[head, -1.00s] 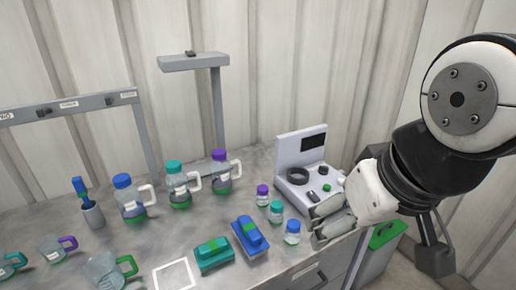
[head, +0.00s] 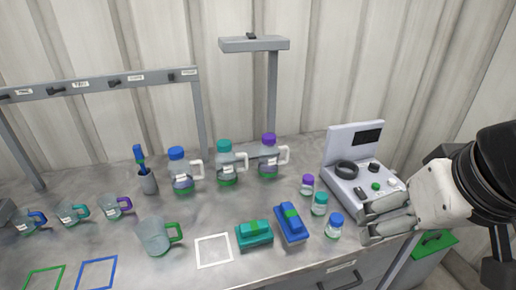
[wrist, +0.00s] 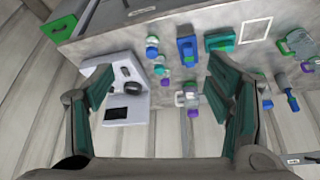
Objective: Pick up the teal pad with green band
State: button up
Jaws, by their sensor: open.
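The teal pad with green band (head: 254,234) lies on the grey bench, just right of a white square outline and left of a blue pad with a green band (head: 291,223). In the wrist view the teal pad (wrist: 220,40) is near the top, right of the blue pad (wrist: 187,47). My gripper (head: 372,222) is at the right of the bench, in front of the grey instrument and well apart from the teal pad. In the wrist view its two fingers (wrist: 165,85) are spread wide with nothing held between them.
Small capped jars (head: 319,204) stand between the pads and my gripper. The grey instrument (head: 360,176) is behind it. Handled bottles (head: 226,163) stand at the back, and a green-handled jug (head: 155,236) left of the white outline (head: 213,251).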

jog(key=shift+o, duration=0.6)
jog(key=n+g+b, duration=0.3)
jog(key=n+g, duration=0.2)
jog(key=n, duration=1.6)
send_over(254, 225)
jog(key=d, duration=0.1)
notch_tip(254, 225, down, 18)
notch_tip(254, 225, down, 8)
jog(key=shift+s+r, duration=0.1)
jog(key=shift+s, duration=0.05)
jog(key=shift+a+f, duration=0.25)
jog(key=shift+f, duration=1.1)
jog(key=shift+a+f, duration=0.25)
jog(key=shift+f, duration=1.05)
jog(key=c, duration=1.4)
